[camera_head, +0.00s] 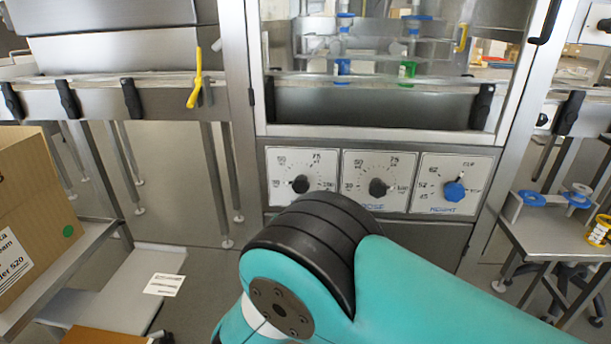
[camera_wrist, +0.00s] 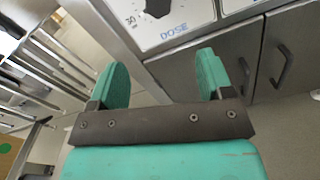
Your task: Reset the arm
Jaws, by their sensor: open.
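My gripper (camera_wrist: 161,80) shows in the wrist view with its two green fingers apart and nothing between them. Beyond the fingers are the machine's lower front, a dial panel marked DOSE (camera_wrist: 165,20) and grey cabinet doors (camera_wrist: 290,50). In the head view my teal arm is bent across the lower middle, in front of the machine; my gripper is not visible there. The machine's front has three dial panels: a left black knob (camera_head: 300,184), a middle black knob (camera_head: 378,187) and a right blue knob (camera_head: 454,191).
A cardboard box (camera_head: 35,210) stands on a metal table at left. A yellow handle (camera_head: 195,80) hangs on the machine's left part. A glass-fronted chamber (camera_head: 385,60) is above the dials. A small side table (camera_head: 550,235) at right holds blue-and-white parts and a yellow ring (camera_head: 598,231).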

